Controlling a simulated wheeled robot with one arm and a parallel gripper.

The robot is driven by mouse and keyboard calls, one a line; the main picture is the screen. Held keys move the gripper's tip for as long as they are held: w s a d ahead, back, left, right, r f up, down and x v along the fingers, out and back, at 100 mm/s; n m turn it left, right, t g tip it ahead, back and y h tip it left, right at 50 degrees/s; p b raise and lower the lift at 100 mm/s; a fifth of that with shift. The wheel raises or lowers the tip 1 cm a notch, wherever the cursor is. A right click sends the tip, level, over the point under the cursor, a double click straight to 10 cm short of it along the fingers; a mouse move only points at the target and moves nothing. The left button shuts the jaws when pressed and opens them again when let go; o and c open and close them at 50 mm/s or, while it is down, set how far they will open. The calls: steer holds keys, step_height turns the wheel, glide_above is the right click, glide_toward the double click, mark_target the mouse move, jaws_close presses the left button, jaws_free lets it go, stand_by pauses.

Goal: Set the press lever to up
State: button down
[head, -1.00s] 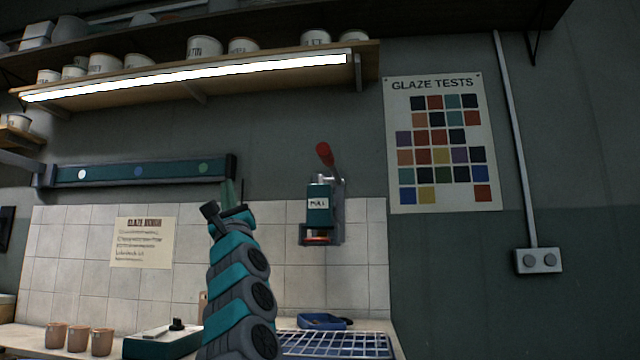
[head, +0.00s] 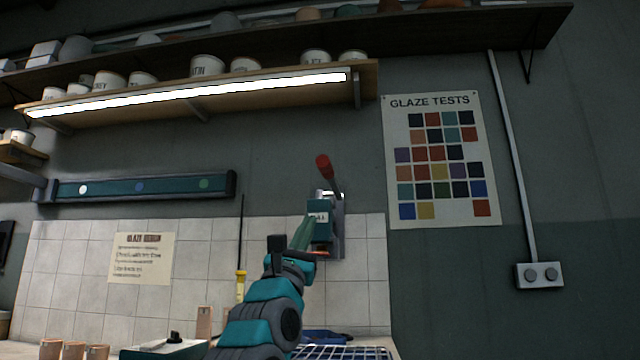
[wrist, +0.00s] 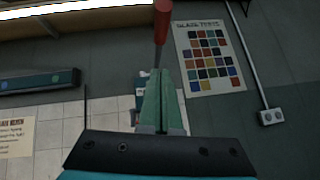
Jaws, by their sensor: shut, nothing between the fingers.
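The press (head: 320,222) is a small teal and grey wall unit with a white label, mounted on the tiled wall. Its lever has a red knob (head: 323,163) and tilts up and slightly left from the press top. My gripper (head: 305,228) is shut and empty, with its green fingers in front of the press's left side in the head view. I cannot tell whether they touch it. In the wrist view the shut fingers (wrist: 161,100) point at the press, hiding most of it, and the red knob (wrist: 161,20) shows above the fingertips.
A lit shelf (head: 200,98) with white pots hangs above left. A teal wall rail (head: 140,187) is at left. A glaze chart (head: 440,160) and a socket box (head: 539,276) are on the right wall. Cups (head: 73,351) and a wire rack (head: 340,352) are on the counter.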

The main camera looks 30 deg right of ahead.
steer(key=p, duration=0.4)
glide_toward(324, 175)
steer(key=shift+w+d, duration=1.1)
steer(key=shift+w, duration=0.6)
steer(key=r, duration=0.1)
steer(key=r+p, duration=0.1)
steer(key=r, duration=0.2)
steer(key=shift+s+d+p, duration=0.3)
steer(key=shift+d+p, duration=0.1)
steer(key=shift+r, duration=0.1)
